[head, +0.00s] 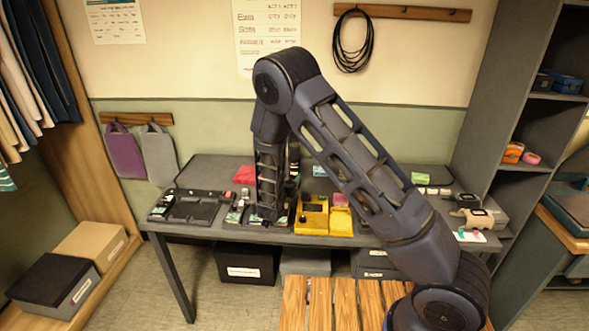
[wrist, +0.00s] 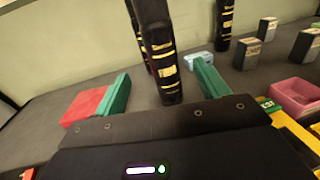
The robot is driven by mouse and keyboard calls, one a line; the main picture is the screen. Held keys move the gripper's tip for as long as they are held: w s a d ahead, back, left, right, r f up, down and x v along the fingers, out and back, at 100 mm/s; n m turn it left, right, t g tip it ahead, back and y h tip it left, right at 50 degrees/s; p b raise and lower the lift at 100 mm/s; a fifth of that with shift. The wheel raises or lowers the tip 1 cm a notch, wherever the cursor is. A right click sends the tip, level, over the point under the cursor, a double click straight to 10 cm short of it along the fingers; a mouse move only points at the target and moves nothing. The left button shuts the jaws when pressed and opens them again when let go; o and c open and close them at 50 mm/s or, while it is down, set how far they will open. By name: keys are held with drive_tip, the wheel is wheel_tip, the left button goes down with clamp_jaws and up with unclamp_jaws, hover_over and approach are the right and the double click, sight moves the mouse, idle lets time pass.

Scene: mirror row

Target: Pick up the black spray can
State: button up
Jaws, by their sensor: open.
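A black can-like cylinder with gold bands (wrist: 160,55) stands tilted in the wrist view, its top cut off by the frame edge. A similar black and gold cylinder (wrist: 224,22) stands farther back to its right. I cannot tell from the markings which is the spray can. My gripper (wrist: 162,86) is open, its two teal fingers apart, with the nearer cylinder seen between and beyond them. Nothing is held. In the head view my arm hides most of the gripper and covers much of the cylinders; a dark and yellow sliver (head: 294,165) shows beside it.
The dark table (head: 210,170) carries a red block (wrist: 86,104) by the left finger, a pink container (wrist: 296,94) at right and a yellow tray (head: 312,216). Several grey blocks (wrist: 267,29) stand at the back right. Black trays (head: 190,210) lie at the table's left.

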sight(293, 166)
drive_tip(key=w, duration=0.3)
drive_tip(key=w+d, duration=0.1)
drive_tip(key=w, duration=0.3)
drive_tip(key=w+d, duration=0.1)
drive_tip(key=w, duration=0.2)
drive_tip(key=shift+w+r, duration=0.1)
drive_tip(key=shift+w, duration=0.2)
drive_tip(key=c, duration=1.3)
drive_tip(key=shift+o, duration=0.2)
drive_tip(key=shift+r, duration=0.15)
